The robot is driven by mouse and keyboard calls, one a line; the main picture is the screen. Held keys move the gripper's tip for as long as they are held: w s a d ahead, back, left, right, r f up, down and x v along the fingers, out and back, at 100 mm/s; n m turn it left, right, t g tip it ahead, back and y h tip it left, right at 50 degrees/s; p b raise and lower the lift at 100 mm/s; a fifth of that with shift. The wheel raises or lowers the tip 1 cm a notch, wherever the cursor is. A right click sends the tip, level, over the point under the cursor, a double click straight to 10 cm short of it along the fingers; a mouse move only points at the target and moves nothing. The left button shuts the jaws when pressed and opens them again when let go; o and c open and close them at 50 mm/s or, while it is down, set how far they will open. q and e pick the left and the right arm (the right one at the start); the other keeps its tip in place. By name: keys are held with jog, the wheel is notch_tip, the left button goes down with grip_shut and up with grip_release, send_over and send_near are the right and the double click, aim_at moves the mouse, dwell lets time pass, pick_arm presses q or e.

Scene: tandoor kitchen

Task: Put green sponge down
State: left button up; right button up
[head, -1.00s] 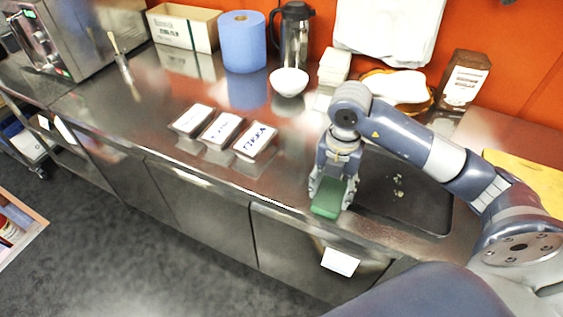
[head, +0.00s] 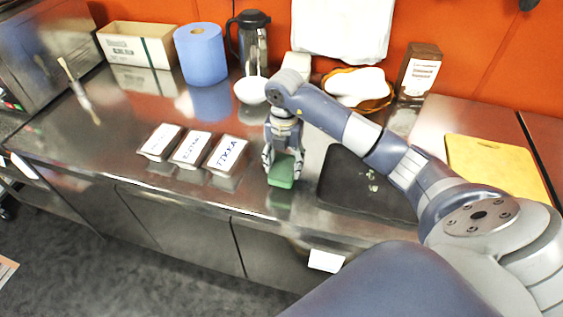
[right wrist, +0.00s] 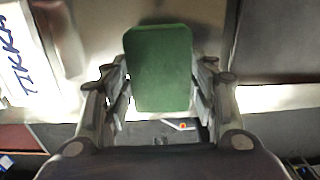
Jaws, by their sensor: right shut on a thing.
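The green sponge (head: 282,171) is held in my right gripper (head: 283,160) over the steel counter, between the box labelled TIKKA and the black tray. In the right wrist view the sponge (right wrist: 158,68) sits between the two fingers of the right gripper (right wrist: 160,92), which are shut on it. Whether the sponge's underside touches the counter I cannot tell. My left gripper is not in view.
Three labelled boxes (head: 226,154) stand left of the sponge. The black tray (head: 335,190) lies to the right, with a yellow board (head: 495,165) beyond. A white bowl (head: 251,90), blue roll (head: 201,55) and black-handled jug (head: 252,42) stand behind. The counter's front edge is near.

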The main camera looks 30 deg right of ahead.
aim_at(282, 161)
jog(key=shift+w+d, duration=0.2)
jog(key=shift+w, duration=0.45)
jog(key=shift+w+d+f, duration=0.15)
jog(key=shift+w, duration=0.2)
notch_tip(282, 161, down, 3)
jog(key=shift+s+r+p, duration=0.1)
jog(key=shift+r+p, duration=0.05)
jog(key=shift+p, duration=0.8)
jog(key=shift+f, duration=0.3)
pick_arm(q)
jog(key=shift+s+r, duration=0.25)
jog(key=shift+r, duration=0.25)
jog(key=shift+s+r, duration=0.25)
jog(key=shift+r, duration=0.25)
pick_arm(e)
jog(key=shift+f, duration=0.15)
jog(key=shift+f, duration=0.15)
jog(key=o, duration=0.9)
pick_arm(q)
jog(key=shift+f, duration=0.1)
pick_arm(e)
jog(key=shift+o, duration=0.2)
